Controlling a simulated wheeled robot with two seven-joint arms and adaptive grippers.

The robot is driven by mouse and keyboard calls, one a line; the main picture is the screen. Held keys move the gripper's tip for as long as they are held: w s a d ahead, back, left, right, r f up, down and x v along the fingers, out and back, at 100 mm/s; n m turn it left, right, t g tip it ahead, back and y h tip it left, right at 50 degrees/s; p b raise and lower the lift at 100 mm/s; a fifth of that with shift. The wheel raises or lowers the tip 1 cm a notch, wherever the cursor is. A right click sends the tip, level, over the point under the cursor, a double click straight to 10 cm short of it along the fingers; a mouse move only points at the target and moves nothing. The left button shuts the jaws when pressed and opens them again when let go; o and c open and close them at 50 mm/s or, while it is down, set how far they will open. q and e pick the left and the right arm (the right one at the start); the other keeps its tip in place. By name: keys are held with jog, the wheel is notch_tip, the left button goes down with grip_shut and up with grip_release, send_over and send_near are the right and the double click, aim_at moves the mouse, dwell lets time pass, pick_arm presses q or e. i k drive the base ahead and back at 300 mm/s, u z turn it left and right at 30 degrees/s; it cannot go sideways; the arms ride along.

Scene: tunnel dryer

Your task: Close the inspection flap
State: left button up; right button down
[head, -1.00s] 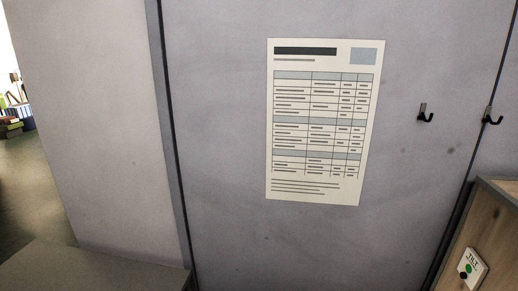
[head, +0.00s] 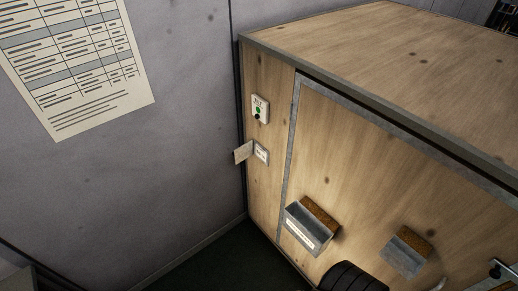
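A wooden dryer housing (head: 400,150) fills the right of the head view. Low on its front, a grey metal piece (head: 304,232) with a pale label strip juts out beside a brown opening or pad. A similar grey metal piece (head: 405,257) sits to its right, also with a brown patch above. On the narrow left strip, a small pale plate (head: 243,152) stands out sideways next to a small framed panel (head: 261,152). I cannot tell for certain which of these is the inspection flap. Neither gripper shows.
A small control plate (head: 260,108) with a green and a black button is above the framed panel. A black ribbed object (head: 350,279) is at the bottom edge. A printed chart (head: 75,65) hangs on the grey wall (head: 170,180). Dark floor (head: 205,262) shows at the housing's left foot.

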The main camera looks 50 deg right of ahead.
aim_at(243, 153)
jog(key=z, duration=2.25)
jog(key=k, duration=1.35)
jog(key=u, duration=0.25)
jog(key=i, duration=1.65)
jog(key=u, duration=0.15)
